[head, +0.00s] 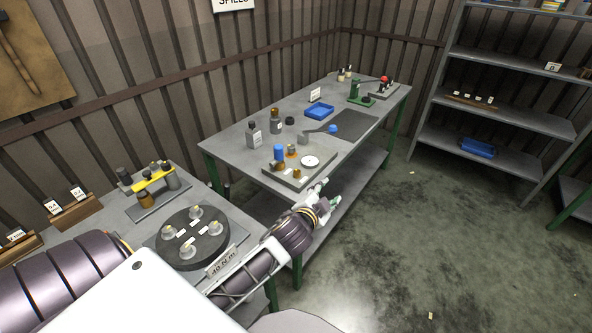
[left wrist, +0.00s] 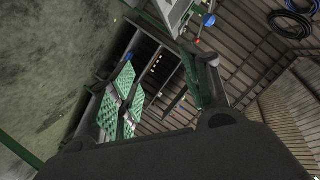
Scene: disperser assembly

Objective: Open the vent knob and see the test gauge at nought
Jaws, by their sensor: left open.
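A grey test board (head: 290,180) lies on the far bench's near end. It carries a round white-faced gauge (head: 310,161), a blue-topped part (head: 279,153) and small brass fittings. One small brass knob-like fitting (head: 297,174) sits near the board's front edge; I cannot tell for sure that it is the vent knob. The gauge's needle is too small to read. My left gripper (head: 322,194) is open and empty, beside the bench's front edge and apart from the board. Its spread fingers, with green pads, also show in the left wrist view (left wrist: 158,90). My right gripper is not in view.
Bottles (head: 254,134), a blue tray (head: 320,111) and a green press-like stand (head: 357,92) stand farther along the bench. A near table holds a dark round plate (head: 192,236) with several fittings. Shelves (head: 510,105) stand at right.

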